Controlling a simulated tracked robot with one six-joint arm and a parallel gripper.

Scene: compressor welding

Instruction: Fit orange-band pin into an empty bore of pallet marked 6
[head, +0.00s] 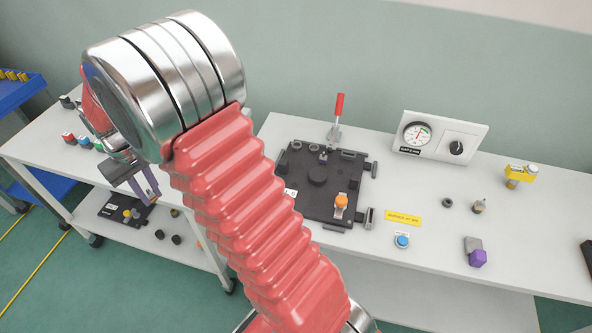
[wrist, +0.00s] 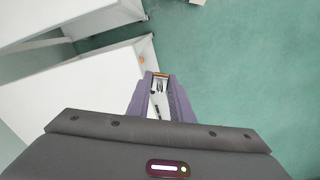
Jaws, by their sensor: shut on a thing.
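My gripper (head: 152,192) hangs at the left, in front of the white bench and above its lower shelf. A dark plate (head: 112,205) with small fittings and a white label lies on the lower shelf. A larger dark plate (head: 270,165) with an orange-topped fitting lies on the bench top. No number 6 is readable on either plate.
My red arm covers the middle of the head view. Red, blue and green buttons (head: 83,141) stand on the left bench top. A red-handled lever (head: 338,107), a gauge panel (head: 440,137) and a purple-and-grey block (head: 476,254) are at the right.

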